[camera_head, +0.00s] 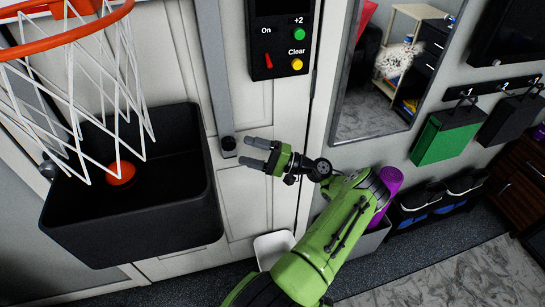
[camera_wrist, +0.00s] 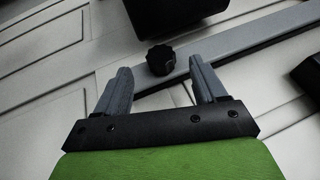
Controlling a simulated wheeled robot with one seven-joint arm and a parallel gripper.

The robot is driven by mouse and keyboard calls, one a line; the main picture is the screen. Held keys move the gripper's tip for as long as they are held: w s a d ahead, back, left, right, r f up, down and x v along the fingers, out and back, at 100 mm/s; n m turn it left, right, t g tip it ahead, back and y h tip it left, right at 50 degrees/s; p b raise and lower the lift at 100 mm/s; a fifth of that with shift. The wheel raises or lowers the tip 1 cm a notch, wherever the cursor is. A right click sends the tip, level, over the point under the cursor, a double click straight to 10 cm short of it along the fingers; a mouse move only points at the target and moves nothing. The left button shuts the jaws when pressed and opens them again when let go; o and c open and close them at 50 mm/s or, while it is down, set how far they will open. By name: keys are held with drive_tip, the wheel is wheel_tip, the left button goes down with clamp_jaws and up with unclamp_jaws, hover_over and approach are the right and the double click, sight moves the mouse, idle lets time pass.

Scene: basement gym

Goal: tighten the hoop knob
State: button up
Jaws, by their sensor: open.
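The hoop knob (camera_wrist: 161,59) is a small black, ridged knob on a grey metal strut in the wrist view. It also shows as a dark knob (camera_head: 228,143) near the lower end of the upright grey strut (camera_head: 213,70) in the head view. My gripper (camera_head: 249,152) is open and empty, its two grey fingers pointing left towards the strut. In the wrist view the knob lies beyond the fingertips (camera_wrist: 160,75), roughly between them in the picture. The fingers appear apart from it.
A black bin (camera_head: 140,225) hangs left of the strut below the orange hoop (camera_head: 60,40) and white net. A black control box (camera_head: 281,40) with coloured buttons is above my gripper. A mirror (camera_head: 372,95) and a green bag (camera_head: 445,133) are to the right.

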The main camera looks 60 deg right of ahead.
drive_tip(key=b+v, duration=0.2)
drive_tip(key=v, duration=0.8)
drive_tip(key=shift+s, duration=0.35)
drive_tip(key=shift+d, duration=0.15)
